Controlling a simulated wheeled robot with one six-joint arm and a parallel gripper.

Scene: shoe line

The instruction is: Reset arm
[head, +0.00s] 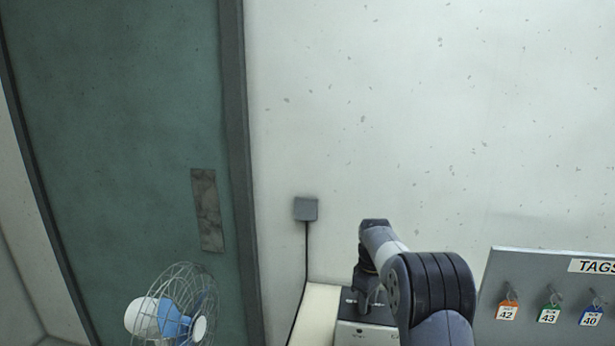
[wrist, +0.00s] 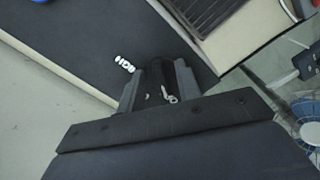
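My gripper (wrist: 158,85) shows in the wrist view with its two grey fingers apart. A dark patch and a small silver piece (wrist: 168,97) show between the fingers. I cannot tell whether these are part of the gripper or something beyond it; no clear grip on a thing shows. In the head view my arm rises from the lower right and bends down to the left. Its dark end is in front of the wall, above a pale box (head: 365,334), and its fingertips cannot be made out there.
A wire fan (head: 176,305) stands at lower left before a green door (head: 125,130); it also shows in the wrist view (wrist: 309,112). A grey tag board (head: 527,267) with several numbered tags is at right. A dark mat (wrist: 80,42) lies below the gripper. The upper wall is clear.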

